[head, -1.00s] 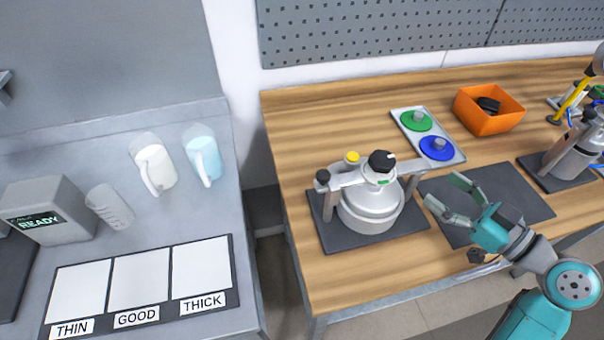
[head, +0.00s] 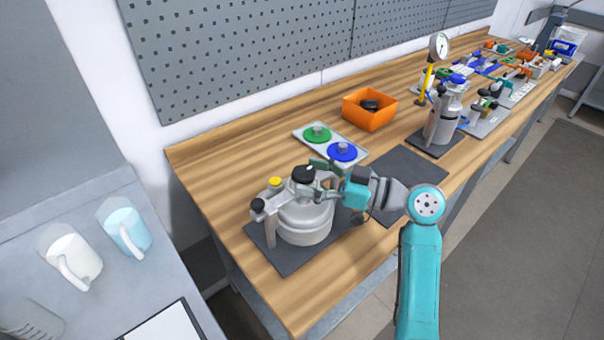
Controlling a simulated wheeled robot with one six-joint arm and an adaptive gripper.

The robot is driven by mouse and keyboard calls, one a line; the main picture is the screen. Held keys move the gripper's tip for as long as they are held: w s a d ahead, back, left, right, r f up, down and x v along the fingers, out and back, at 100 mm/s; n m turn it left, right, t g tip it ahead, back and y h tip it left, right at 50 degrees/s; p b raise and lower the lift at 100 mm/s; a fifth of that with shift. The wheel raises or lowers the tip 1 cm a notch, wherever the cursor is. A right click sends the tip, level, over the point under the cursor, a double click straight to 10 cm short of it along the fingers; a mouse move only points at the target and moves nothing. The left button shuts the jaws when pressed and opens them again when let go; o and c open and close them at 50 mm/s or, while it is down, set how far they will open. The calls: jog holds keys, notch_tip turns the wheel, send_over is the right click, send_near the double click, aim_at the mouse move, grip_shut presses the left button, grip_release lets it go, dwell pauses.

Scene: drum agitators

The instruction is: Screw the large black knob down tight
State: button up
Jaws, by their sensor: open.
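The large black knob (head: 303,174) sits on top of the clamp bar over the round silver-white pot (head: 304,222). The pot stands on a dark mat (head: 277,258) at the near left of the wooden bench. A smaller black knob (head: 257,205) and a yellow cap (head: 275,183) are at the bar's left side. My gripper (head: 318,177) is open, reaching in from the right, with its fingers at or beside the large knob. The fingers overlap the bar and part of the knob's right side; I cannot tell whether they touch it.
A tray (head: 301,131) with a green disc (head: 317,133) and a blue disc (head: 342,151) lies just behind the pot. An orange bin (head: 370,110) holds a black part. An empty dark mat (head: 410,172) lies to the right, with a metal canister (head: 442,120) beyond.

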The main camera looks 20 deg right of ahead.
jog(key=shift+x, duration=0.95)
jog(key=c, duration=1.2)
